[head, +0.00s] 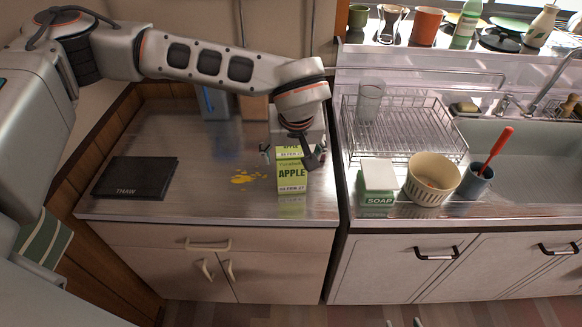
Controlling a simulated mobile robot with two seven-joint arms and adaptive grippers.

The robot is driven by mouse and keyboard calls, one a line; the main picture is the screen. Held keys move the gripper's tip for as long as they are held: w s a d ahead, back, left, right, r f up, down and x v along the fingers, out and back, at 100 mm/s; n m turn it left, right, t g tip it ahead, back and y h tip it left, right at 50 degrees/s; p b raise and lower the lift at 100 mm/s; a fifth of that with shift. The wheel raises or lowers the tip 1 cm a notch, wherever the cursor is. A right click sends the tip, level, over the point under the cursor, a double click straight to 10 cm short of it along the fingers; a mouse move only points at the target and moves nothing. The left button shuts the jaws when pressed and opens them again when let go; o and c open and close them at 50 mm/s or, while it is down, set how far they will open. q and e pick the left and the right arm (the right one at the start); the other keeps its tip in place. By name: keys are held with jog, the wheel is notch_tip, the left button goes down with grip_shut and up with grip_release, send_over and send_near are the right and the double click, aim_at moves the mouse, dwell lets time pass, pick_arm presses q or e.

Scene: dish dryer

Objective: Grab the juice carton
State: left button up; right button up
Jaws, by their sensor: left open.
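The juice carton (291,176) is a green and white box labelled APPLE. It stands upright on the metal counter, left of the sink unit. My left gripper (293,154) reaches down over the carton from above, with its fingers apart on the left and right of the carton's upper part. The gripper is open, and I cannot tell whether either finger touches the carton. Two small grey tips at the bottom edge may be my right gripper (402,322); too little shows to tell its state.
A black THAW package (135,178) lies at the counter's left, and a yellow spill (243,177) is left of the carton. Right of the carton stand a SOAP box (378,184), a cream colander (433,179), a blue-grey cup (474,182) and a wire dish rack (405,127).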

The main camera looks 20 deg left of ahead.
pick_arm(q)
jog(key=x, duration=0.3)
jog(key=shift+f, duration=0.2)
jog(key=shift+s, duration=0.1)
jog(key=c, duration=1.7)
jog(key=shift+r, duration=0.1)
jog(key=shift+r, duration=0.15)
